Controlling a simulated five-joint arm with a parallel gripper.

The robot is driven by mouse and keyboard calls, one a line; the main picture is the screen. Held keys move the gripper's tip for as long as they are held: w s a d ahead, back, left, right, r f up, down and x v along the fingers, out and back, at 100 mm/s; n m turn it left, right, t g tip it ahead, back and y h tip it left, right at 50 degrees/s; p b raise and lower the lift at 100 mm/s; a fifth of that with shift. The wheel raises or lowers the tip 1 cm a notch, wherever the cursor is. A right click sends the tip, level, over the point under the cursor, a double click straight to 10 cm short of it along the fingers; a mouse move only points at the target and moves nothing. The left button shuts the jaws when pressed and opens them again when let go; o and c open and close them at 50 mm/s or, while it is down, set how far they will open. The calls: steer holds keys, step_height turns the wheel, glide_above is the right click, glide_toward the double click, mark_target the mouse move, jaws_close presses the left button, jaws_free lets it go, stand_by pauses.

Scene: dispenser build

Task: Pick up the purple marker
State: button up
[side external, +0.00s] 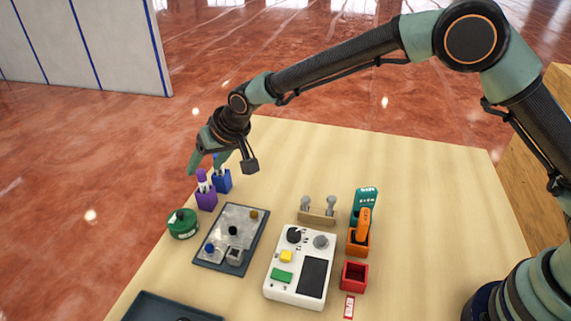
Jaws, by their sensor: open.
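The purple marker (202,181) stands upright in a purple holder (206,199) near the far left edge of the table. Its upper end shows above the holder's rim. My gripper (207,168) is open and points down over the marker. Its fingers show to the left and right of the marker's top. I cannot tell whether either finger touches the marker.
A blue holder (222,182) stands close to the purple one, just right and behind. A green round container (183,223) is in front-left. A grey panel tray (248,236), white control box (301,278) and red box (355,275) stand nearer. The table's back right is clear.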

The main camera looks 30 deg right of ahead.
steer(key=shift+x, duration=0.9)
jaws_close()
steer(key=shift+r, duration=0.1)
step_height(320, 180, up, 20)
stand_by(0.5)
